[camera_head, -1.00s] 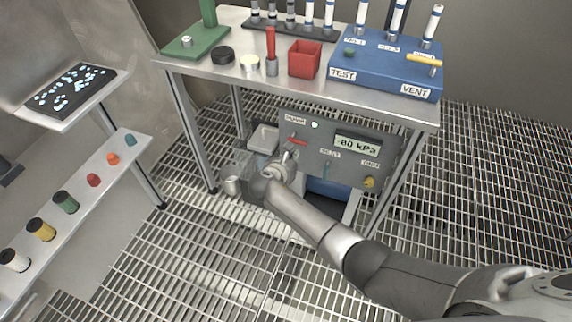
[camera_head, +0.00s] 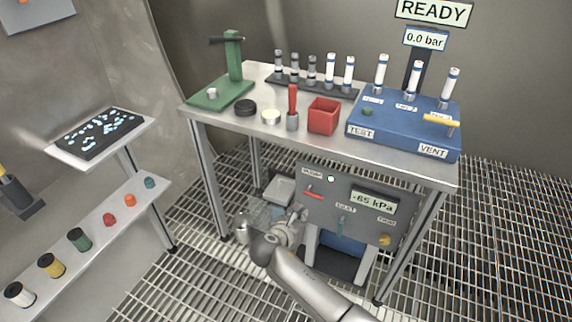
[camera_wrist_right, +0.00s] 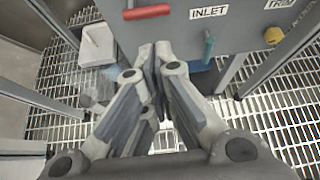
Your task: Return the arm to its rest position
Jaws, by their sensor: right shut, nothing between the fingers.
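My right arm reaches in from the bottom of the head view, with its gripper (camera_head: 298,216) low in front of the grey pump panel (camera_head: 335,203) under the steel table. In the right wrist view the fingers (camera_wrist_right: 155,55) are shut together with nothing between them, just below the panel's red lever (camera_wrist_right: 147,12) and left of the teal INLET valve handle (camera_wrist_right: 208,46). I cannot tell whether the tips touch the panel. The panel display (camera_head: 374,201) reads -65 kPa. My left gripper does not show.
The steel table (camera_head: 290,143) carries a blue TEST/VENT block (camera_head: 405,133), red cup (camera_head: 323,116), green press (camera_head: 220,94) and a tube rack. Table legs (camera_head: 212,180) flank the panel. A side shelf (camera_head: 95,235) holds several spools and caps. Grating floor lies open at right.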

